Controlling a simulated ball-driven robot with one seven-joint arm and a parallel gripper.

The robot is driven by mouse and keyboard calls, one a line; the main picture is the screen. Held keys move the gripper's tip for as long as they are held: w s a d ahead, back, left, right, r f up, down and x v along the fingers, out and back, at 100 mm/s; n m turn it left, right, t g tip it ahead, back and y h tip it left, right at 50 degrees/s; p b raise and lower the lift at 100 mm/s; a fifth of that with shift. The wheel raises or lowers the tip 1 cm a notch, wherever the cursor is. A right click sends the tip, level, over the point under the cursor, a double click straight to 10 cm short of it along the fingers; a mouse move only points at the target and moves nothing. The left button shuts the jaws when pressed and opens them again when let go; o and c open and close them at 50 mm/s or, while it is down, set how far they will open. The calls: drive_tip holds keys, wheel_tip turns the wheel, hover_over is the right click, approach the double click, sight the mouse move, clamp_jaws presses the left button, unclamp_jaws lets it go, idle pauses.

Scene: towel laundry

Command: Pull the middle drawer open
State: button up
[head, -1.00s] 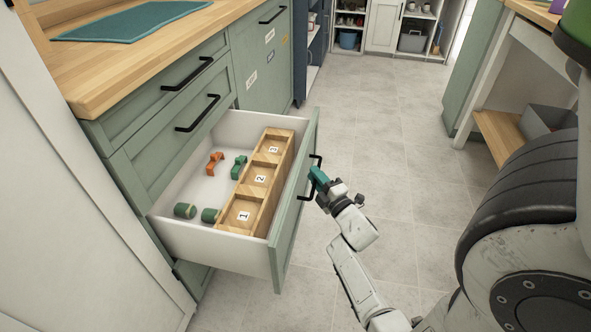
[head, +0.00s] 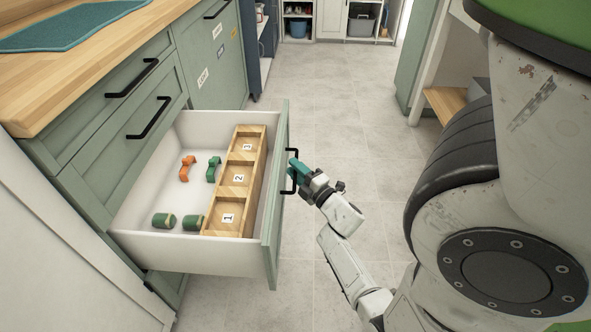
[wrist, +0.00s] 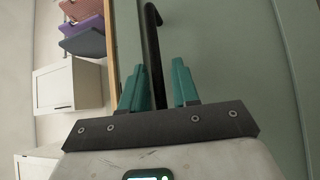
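A drawer (head: 130,240) stands pulled far out of the green cabinet, below two closed drawer fronts. Its green front (head: 274,215) faces right and carries a black handle (head: 291,184). My gripper (head: 294,165) is at this handle. The exact contact is partly hidden. The closed drawer just above has its own black handle (head: 148,118), and the top drawer has another handle (head: 132,78).
Inside the drawer are a wooden divider (head: 262,140) with numbered compartments, two green rolls (head: 164,221) (head: 193,222), an orange piece (head: 187,168) and a green piece (head: 213,168). A teal towel (head: 70,25) lies on the wooden counter (head: 30,95). Tiled floor (head: 330,110) is clear beyond the drawer.

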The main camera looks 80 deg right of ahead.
drive_tip(key=shift+o, duration=0.4)
drive_tip(key=p+v, duration=0.1)
drive_tip(key=v, duration=0.9)
drive_tip(key=shift+s+a, duration=0.25)
